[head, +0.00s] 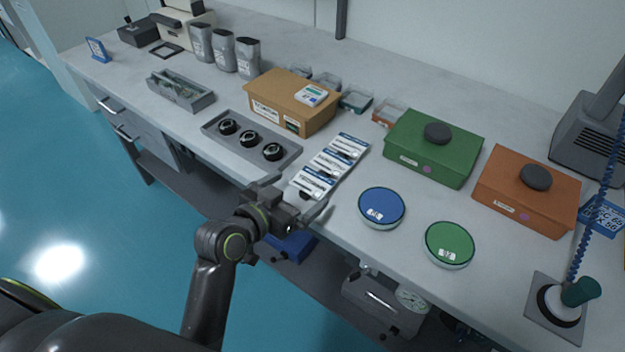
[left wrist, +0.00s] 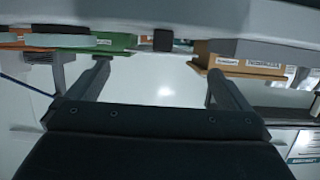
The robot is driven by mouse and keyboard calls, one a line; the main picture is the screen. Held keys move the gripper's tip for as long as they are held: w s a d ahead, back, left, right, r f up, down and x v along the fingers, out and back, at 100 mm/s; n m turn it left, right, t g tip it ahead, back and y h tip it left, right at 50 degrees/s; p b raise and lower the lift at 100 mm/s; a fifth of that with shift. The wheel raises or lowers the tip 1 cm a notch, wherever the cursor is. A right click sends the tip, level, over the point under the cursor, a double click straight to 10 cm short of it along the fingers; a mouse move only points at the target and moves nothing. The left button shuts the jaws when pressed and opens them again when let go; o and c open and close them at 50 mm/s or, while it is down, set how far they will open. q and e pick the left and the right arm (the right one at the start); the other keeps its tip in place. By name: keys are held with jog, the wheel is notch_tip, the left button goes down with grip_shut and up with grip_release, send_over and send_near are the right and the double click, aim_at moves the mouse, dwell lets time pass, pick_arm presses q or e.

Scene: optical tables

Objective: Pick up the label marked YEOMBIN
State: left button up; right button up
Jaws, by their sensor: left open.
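Several white labels with blue bands (head: 330,166) lie in a row on a pale holder at the front of the table, with dark marks near their lower ends. Their print is too small to read, so I cannot tell which is marked YEOMBIN. My left gripper (head: 297,194) is open and empty at the table's front edge, close to the nearest label; one finger overlaps the area just below it in the head view. In the left wrist view its two fingers (left wrist: 158,78) stand wide apart with nothing between them. My right gripper is not in view.
A grey tray with black round parts (head: 236,137) lies left of the labels, and a cardboard box (head: 283,105) behind them. A blue round dish (head: 381,206) and a green one (head: 449,243) stand to the right. Green (head: 434,148) and orange (head: 525,190) boxes stand behind the dishes.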

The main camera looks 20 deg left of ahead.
aim_at(311, 184)
pick_arm(q)
jog(key=shift+f+p+x, duration=0.2)
jog(key=shift+x, duration=1.5)
jog(key=shift+f+p+x, duration=0.2)
jog(key=shift+x, duration=1.55)
jog(key=shift+s+a, duration=0.15)
jog(key=shift+c, duration=0.3)
jog(key=c, duration=0.9)
